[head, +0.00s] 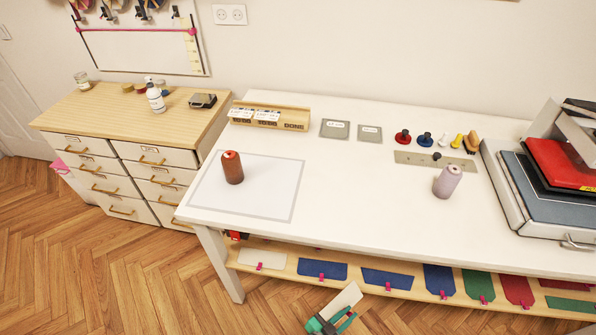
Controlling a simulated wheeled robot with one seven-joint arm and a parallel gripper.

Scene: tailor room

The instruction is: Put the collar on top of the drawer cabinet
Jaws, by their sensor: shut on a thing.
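My gripper (331,319), with green fingers, is at the bottom edge of the head view, in front of the white table. It is shut on a flat cream piece (344,299), apparently the collar, which sticks up and to the right from the fingers. Part of the piece is hidden by the fingers. The drawer cabinet (120,116) stands at the far left, with a light wooden top and white drawer fronts. My gripper and the piece are well apart from it, to its right and nearer.
The cabinet top carries a jar (83,79), a spray bottle (155,98) and a dark device (203,101); its front part is bare. The white table (370,211) stands between, with thread spools and a heat press (560,185). Several coloured pieces lie on its lower shelf (410,291).

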